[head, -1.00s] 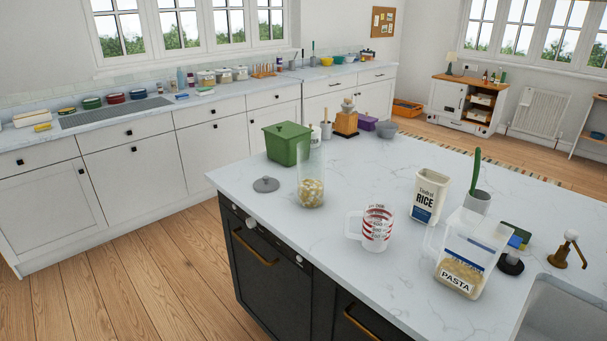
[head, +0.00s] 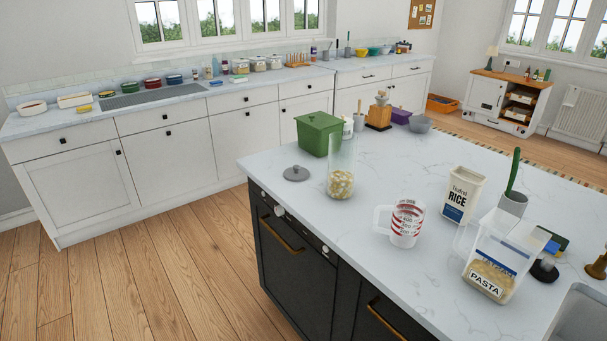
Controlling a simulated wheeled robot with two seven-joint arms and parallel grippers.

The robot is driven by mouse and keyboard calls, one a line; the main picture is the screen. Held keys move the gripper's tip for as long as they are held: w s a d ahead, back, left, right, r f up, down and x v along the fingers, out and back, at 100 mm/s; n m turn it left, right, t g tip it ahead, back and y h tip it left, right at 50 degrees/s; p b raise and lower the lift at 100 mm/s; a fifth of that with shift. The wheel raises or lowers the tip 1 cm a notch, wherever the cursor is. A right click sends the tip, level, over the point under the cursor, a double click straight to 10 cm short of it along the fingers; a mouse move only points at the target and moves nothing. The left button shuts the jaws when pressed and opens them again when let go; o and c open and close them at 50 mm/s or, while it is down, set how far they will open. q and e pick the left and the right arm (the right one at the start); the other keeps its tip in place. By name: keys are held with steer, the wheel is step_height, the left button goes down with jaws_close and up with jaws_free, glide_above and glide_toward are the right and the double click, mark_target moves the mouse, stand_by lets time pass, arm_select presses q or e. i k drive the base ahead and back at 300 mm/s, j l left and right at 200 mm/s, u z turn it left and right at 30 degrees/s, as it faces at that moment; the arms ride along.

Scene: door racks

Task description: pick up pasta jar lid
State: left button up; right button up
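A grey round lid (head: 297,174) with a small knob lies flat on the white island top, near its left edge. It is apart from and left of a tall, clear, open glass jar (head: 341,170) with pale pasta-like pieces at its bottom. A clear plastic container (head: 489,270) labelled PASTA stands near the front right of the island. I cannot tell a separate lid on it. Neither of my grippers shows in the head view.
A green lidded box (head: 318,135) stands behind the lid. A measuring jug (head: 406,223) and a rice container (head: 463,195) stand to the right. The island's left edge is close to the lid. Wood floor (head: 150,260) is open on the left.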

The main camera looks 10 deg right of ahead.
mark_target(296, 173)
steer(key=z, duration=0.15)
steer(key=i+j+z, duration=0.65)
steer(key=j+z, duration=0.2)
